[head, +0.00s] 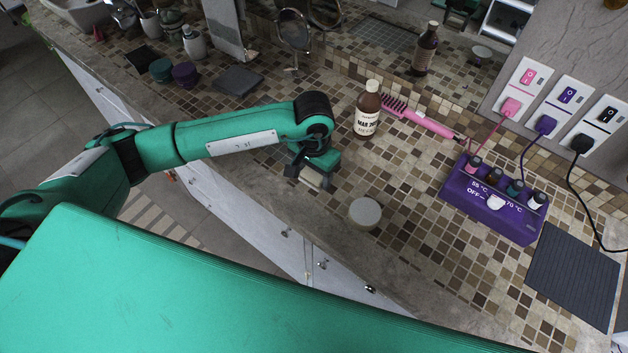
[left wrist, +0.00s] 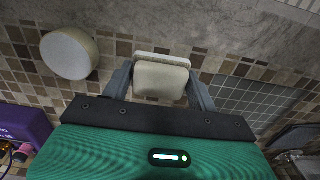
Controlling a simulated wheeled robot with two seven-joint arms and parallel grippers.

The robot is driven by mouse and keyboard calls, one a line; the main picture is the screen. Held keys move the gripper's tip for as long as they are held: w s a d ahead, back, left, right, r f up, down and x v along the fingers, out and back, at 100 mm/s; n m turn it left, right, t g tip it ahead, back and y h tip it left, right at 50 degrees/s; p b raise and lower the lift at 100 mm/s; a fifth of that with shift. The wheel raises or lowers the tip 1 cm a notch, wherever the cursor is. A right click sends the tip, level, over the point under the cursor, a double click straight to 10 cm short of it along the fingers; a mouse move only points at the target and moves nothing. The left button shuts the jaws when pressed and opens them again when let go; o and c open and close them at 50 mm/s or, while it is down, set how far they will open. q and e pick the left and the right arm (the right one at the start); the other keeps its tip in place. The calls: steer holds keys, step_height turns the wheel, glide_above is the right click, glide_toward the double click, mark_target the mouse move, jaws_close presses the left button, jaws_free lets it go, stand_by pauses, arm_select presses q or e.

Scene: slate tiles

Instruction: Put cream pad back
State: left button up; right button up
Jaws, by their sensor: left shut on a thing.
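The cream pad (left wrist: 160,80) is a small, pale block with rounded corners, held between the two fingers of my left gripper (left wrist: 160,92) in the left wrist view. In the head view my left gripper (head: 312,174) points down over the tiled counter, and the pad (head: 311,179) shows only partly beneath it. I cannot tell whether the pad touches the counter. A round tub with a pale top (head: 365,213) stands to the right of the gripper; it also shows in the left wrist view (left wrist: 70,53). My right gripper is not in view.
A brown bottle (head: 368,108) and a pink brush (head: 425,120) are behind the gripper. A purple heater box (head: 490,205) holding several small bottles and a dark ribbed mat (head: 572,275) are at right. A grey slab (head: 239,81) lies farther back. Tiles around the tub are clear.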

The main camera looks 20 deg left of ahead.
mark_target(314, 172)
arm_select(q)
step_height(314, 172, down, 2)
steer(key=shift+f, duration=0.25)
step_height(314, 172, down, 4)
steer(key=shift+r+p, duration=0.25)
steer(key=shift+p, duration=0.55)
steer(key=shift+f+b, duration=0.2)
steer(key=shift+b, duration=0.1)
steer(key=o, duration=0.9)
steer(key=shift+o, duration=0.2)
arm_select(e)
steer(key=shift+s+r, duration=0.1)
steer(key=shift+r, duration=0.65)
arm_select(q)
steer(key=shift+r, duration=0.15)
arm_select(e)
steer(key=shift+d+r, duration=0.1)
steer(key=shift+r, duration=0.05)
arm_select(q)
steer(key=shift+w+r, duration=0.1)
steer(key=shift+r, duration=0.1)
step_height(314, 172, up, 11)
steer(key=b, duration=0.4)
steer(key=shift+r, duration=0.35)
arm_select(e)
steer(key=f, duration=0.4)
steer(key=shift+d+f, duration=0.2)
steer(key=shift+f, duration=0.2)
